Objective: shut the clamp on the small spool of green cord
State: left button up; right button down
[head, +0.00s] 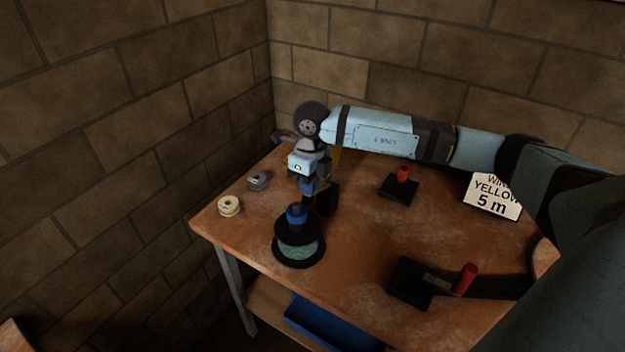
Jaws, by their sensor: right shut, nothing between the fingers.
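A spool of green cord (300,252) with black flanges stands upright near the table's front left edge. A blue knob-like part (296,213) sits on top of it. My right gripper (308,194) points down just above and behind this blue part, shut and empty; whether it touches is unclear. A black block (327,199) shows right behind the spool, partly hidden. Two black-based devices with red handles, perhaps clamps, are on the table: one at the back (402,186), one at the front right (410,282). Which clamp belongs to the spool is unclear. My left gripper is out of view.
A cream spool (229,206) and a grey spool (258,181) lie at the wooden table's (365,245) left edge. A blue bin (330,328) is below. Brick walls close the back and left.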

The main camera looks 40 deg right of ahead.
jog(key=shift+s+a+f+b, duration=0.15)
jog(key=shift+a+f+b, duration=0.25)
jog(key=shift+f, duration=0.2)
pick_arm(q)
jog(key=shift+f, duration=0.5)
pick_arm(e)
jog(key=shift+f, duration=0.1)
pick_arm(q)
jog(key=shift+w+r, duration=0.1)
